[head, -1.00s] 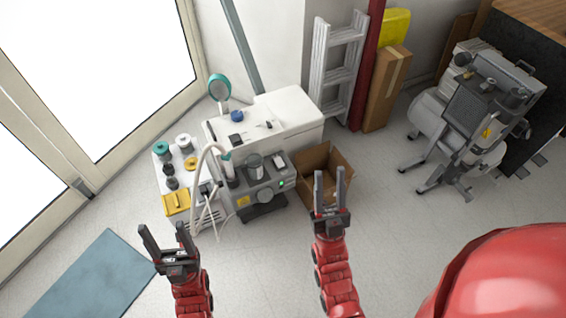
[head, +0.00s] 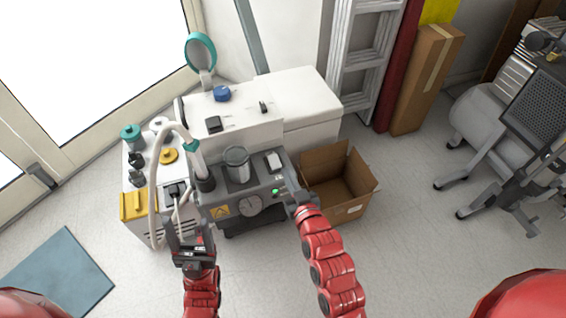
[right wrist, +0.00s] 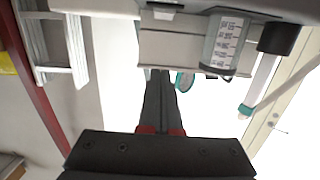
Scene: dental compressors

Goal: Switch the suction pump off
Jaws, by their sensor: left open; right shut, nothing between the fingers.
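The suction pump (head: 234,201) is a grey unit with a round dial, a yellow warning label, a clear canister (head: 237,165) and a hose. A green light (head: 275,191) glows at the right of its front panel. My right gripper (head: 290,175) is shut and empty at the pump's right end, just right of the green light; I cannot tell whether it touches. In the right wrist view its closed fingers (right wrist: 159,80) point towards the pump's underside and canister. My left gripper (head: 190,226) is open and empty in front of the pump's left end.
A white cabinet (head: 300,95) with small items stands behind the pump. A trolley with jars and a yellow box (head: 138,205) is at the left. An open cardboard box (head: 350,205) sits right of the pump, close to my right arm.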

